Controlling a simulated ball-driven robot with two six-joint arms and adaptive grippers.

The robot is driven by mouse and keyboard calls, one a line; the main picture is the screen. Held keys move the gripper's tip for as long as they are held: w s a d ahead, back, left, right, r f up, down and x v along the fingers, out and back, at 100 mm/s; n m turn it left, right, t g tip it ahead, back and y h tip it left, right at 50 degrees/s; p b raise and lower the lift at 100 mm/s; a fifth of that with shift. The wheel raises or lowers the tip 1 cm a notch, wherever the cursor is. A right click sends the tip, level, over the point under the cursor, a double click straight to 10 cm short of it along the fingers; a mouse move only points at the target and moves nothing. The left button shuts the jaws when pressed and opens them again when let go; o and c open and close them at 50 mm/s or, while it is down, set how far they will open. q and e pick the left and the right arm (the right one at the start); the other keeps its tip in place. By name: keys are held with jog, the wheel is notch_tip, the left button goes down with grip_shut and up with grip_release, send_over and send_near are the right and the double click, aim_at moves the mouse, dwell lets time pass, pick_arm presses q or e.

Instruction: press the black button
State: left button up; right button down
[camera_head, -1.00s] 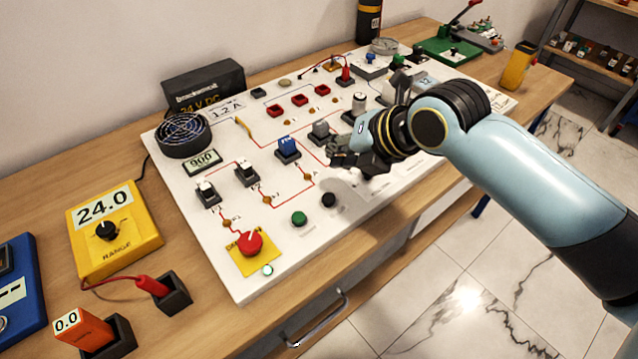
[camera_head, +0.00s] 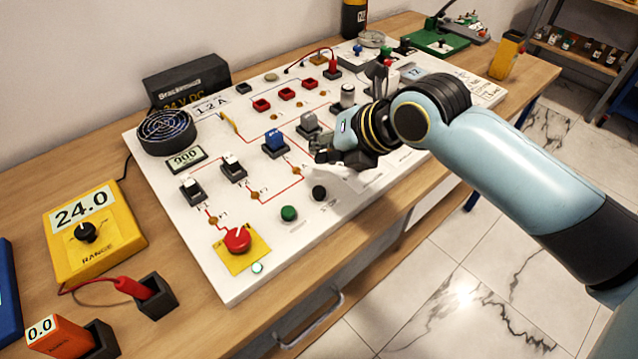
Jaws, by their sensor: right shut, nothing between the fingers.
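The black button (camera_head: 319,193) is a small round dark cap on the white board (camera_head: 213,270), near its front edge, just right of the green button (camera_head: 289,213). My right gripper (camera_head: 322,152) is shut and empty. It is above the board, a little beyond the black button in the picture, and looks apart from it. A shadow lies on the board below the gripper. My left gripper is not in view.
A red knob (camera_head: 237,239) on a yellow plate is left of the green button. Rocker switches, including a blue one (camera_head: 275,142), stand behind. A yellow meter (camera_head: 92,231) and red probe (camera_head: 132,287) are at left. The board's front strip is mostly clear.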

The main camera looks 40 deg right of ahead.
jog(key=b, duration=0.3)
send_over(322, 188)
notch_tip(322, 188, down, 4)
jog(key=shift+f, duration=0.2)
jog(key=shift+f+b, duration=0.35)
jog(key=shift+f, duration=0.2)
jog(key=shift+f, duration=0.15)
dwell(0.5)
jog(key=shift+f, duration=0.25)
jog(key=shift+f+b, duration=0.55)
jog(key=shift+b, duration=0.05)
dwell(0.5)
dwell(0.4)
jog(key=shift+r+p, duration=0.95)
jog(key=shift+r, duration=0.05)
